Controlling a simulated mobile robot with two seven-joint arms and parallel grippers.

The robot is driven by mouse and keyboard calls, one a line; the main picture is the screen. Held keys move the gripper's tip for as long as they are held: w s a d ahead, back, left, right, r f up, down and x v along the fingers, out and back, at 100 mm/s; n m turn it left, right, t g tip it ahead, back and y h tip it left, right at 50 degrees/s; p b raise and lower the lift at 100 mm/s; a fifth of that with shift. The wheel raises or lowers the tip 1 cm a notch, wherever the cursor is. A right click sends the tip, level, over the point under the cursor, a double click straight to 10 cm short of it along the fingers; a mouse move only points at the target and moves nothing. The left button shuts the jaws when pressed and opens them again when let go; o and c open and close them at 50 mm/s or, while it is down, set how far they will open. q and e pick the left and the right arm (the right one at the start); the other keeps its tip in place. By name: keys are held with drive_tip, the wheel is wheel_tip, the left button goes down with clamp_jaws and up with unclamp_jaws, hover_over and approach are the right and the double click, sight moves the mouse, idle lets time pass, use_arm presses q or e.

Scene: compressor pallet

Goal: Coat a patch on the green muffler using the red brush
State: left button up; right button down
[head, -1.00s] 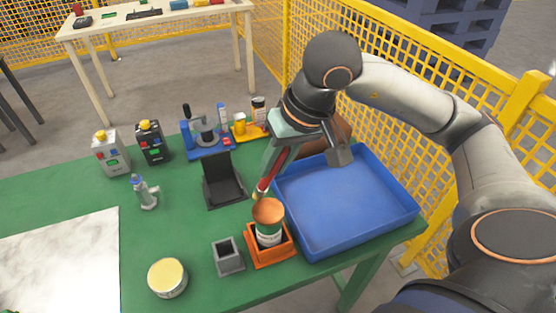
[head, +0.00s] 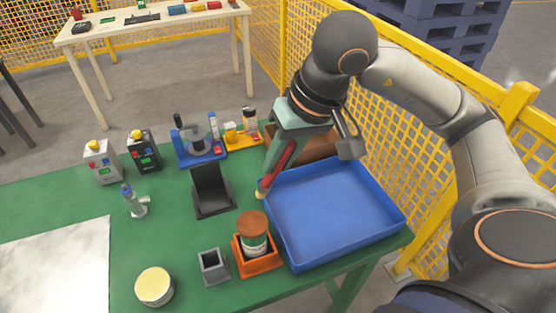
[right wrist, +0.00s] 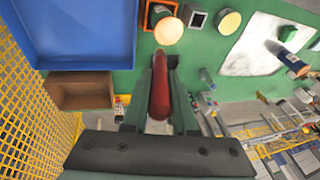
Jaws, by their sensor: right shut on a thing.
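My right gripper (head: 283,162) is shut on the red brush (head: 285,157), whose handle points down with its pale tip near the blue tray's left edge. The red handle also shows between the fingers in the right wrist view (right wrist: 160,95). An open can (head: 253,236) with an orange-brown top stands in an orange holder (head: 257,264), just nearer than the brush tip and apart from it. My left gripper is not in view.
A blue tray (head: 335,212) fills the table's right side. A black stand (head: 210,190), a grey square holder (head: 213,267) and a pale-lidded tin (head: 154,287) are near the can. A white sheet (head: 55,265) lies at left. A yellow mesh fence runs behind.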

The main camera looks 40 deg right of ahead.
drive_tip(key=shift+r+p, duration=0.8)
drive_tip(key=shift+r, duration=0.75)
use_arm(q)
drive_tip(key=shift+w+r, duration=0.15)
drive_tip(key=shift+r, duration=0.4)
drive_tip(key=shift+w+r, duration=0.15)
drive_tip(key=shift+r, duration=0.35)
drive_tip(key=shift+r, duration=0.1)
